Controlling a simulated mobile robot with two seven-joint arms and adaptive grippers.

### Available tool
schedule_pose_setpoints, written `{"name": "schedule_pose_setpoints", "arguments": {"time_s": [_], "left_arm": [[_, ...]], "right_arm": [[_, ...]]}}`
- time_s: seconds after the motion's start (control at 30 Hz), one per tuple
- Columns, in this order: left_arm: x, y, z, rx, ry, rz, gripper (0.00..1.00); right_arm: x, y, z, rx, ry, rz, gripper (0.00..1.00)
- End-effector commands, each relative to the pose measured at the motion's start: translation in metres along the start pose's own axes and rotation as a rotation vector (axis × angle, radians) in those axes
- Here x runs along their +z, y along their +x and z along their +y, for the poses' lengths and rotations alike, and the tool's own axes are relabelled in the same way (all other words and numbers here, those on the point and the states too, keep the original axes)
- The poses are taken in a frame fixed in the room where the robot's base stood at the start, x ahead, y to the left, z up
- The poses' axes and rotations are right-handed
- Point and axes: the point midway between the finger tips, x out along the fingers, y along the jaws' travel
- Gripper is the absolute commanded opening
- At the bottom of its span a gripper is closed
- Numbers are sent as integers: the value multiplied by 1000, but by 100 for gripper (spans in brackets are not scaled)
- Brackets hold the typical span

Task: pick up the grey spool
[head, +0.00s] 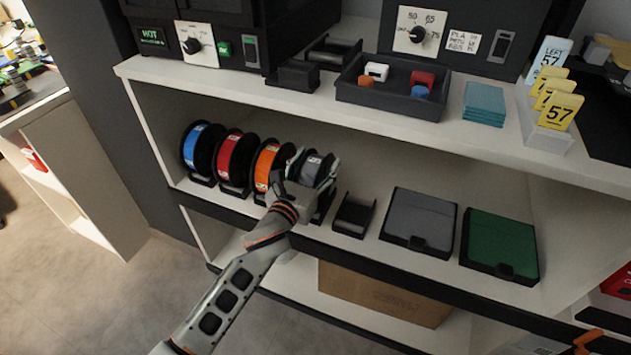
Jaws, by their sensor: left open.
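The grey spool (317,165) stands upright in a black holder on the middle shelf, rightmost in a row of spools. Its flanges are black and a small white label shows on it. My left gripper (312,168) is open at the spool, with its fingers spread at either side of it. The hand hides the lower front of the spool. I cannot tell whether the fingers touch it. My right gripper is not in view.
Blue (197,147), red (233,158) and orange (268,164) spools stand to the left. An empty black holder (354,214), a grey case (419,218) and a green case (499,243) lie to the right. The upper shelf (440,128) overhangs the spools.

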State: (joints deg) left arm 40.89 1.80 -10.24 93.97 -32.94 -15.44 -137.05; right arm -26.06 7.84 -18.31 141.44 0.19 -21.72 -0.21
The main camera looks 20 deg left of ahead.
Motion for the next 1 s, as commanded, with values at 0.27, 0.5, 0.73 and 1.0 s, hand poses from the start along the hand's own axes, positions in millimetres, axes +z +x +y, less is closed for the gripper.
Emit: {"name": "schedule_pose_setpoints", "arguments": {"time_s": [0.27, 0.5, 0.73, 1.0], "left_arm": [[0, 9, 0, 0, -1, 1, 58], [0, 9, 0, 0, 0, 0, 21], [2, 9, 0, 0, -1, -3, 0], [19, 10, 0, 0, 3, -11, 0]], "right_arm": [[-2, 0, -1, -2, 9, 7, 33], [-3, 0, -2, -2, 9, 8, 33], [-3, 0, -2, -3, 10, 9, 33], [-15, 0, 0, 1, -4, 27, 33]]}}
